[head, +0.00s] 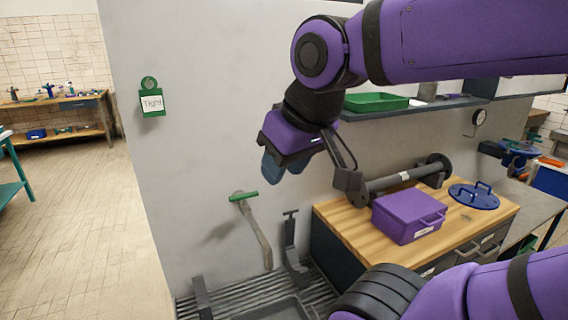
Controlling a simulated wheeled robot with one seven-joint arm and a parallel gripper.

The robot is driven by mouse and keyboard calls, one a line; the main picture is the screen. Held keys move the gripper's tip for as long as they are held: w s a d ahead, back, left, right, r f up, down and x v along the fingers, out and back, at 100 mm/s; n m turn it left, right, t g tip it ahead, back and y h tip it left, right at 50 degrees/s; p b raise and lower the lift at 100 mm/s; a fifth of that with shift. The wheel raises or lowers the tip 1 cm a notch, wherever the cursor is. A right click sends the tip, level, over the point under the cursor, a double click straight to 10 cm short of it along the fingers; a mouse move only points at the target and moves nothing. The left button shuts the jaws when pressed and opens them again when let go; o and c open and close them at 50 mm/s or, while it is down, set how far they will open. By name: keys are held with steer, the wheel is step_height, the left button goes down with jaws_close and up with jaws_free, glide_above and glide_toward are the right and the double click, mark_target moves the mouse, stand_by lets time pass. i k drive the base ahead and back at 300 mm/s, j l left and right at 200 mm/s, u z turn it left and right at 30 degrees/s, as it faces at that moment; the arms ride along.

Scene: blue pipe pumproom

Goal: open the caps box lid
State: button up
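The caps box is most likely the purple box (408,217) on the wooden worktop in the head view. Its lid looks shut. It has a handle and a small white label on the side facing front right, though the label is too small to read. My gripper (285,169), with blue fingers, hangs in the air to the upper left of the box, in front of the grey wall and well apart from the box. The fingers point down and hold nothing that I can see. Their gap is too unclear to judge.
The wooden worktop (343,221) also bears a dark flanged pipe (400,178) behind the box and a blue round lid with handles (474,196) to its right. A shelf with a green tray (376,102) is above. A green-handled lever (243,196) juts from the wall.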

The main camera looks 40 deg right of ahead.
mark_target(411, 206)
steer(key=z, duration=0.85)
steer(key=k+j+z, duration=0.1)
steer(key=z, duration=1.15)
